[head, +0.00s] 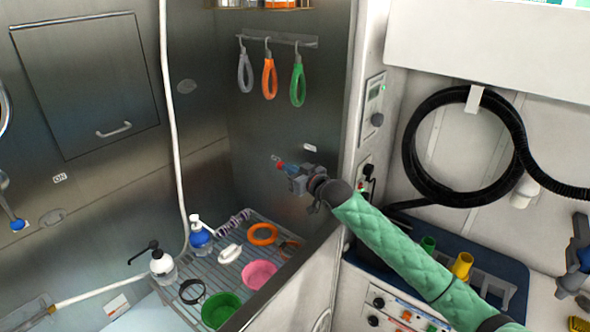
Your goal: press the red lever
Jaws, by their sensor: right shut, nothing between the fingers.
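A small red lever (280,166) shows on the steel side wall, just left of my right gripper's tip. My right gripper (290,171) is shut and empty. It comes in from the lower right on the green padded arm and points left at the wall. Its tip overlaps the lever's area in the head view; I cannot tell whether they touch. Part of the lever is hidden by the gripper. My left gripper is not in view.
A wire rack (205,270) below holds bottles, bowls and rings. Grey, orange and green loops (269,78) hang on the wall above. The panel edge (300,262) runs beneath my right arm. A black coiled hose (410,150) hangs at right.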

